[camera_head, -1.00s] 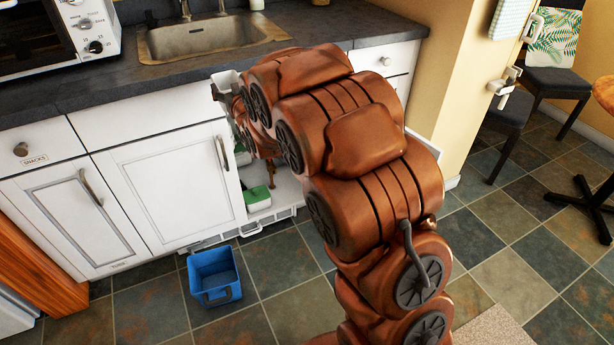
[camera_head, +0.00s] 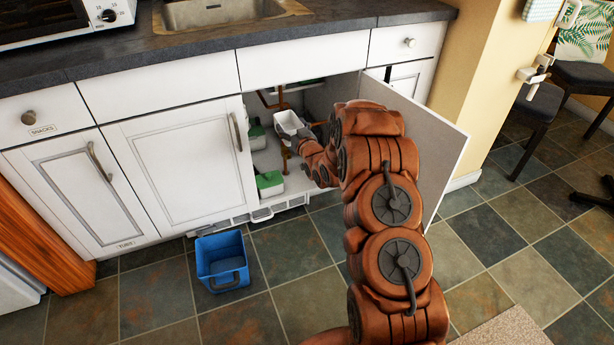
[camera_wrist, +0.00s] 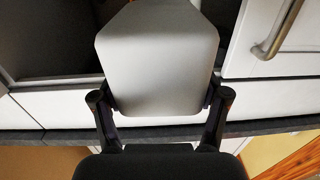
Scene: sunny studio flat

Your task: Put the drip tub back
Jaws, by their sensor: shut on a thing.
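The drip tub, a small white open-topped tub (camera_head: 288,121), is held in the opening of the sink cabinet, above its floor (camera_head: 297,186). My gripper (camera_head: 301,136) is shut on it from its right side; the fingers are small and partly hidden by my arm in the head view. In the wrist view the pale tub (camera_wrist: 158,60) fills the upper middle, with my gripper's fingers (camera_wrist: 160,106) pressing its two sides. A copper-brown pipe (camera_head: 283,158) runs down inside the cabinet, just below the tub in the picture.
A green-topped container (camera_head: 269,182) and a green bottle (camera_head: 256,138) stand at the cabinet's left. The cabinet door (camera_head: 440,140) stands open on the right, beside my arm. A blue bucket (camera_head: 221,262) sits on the tiled floor in front.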

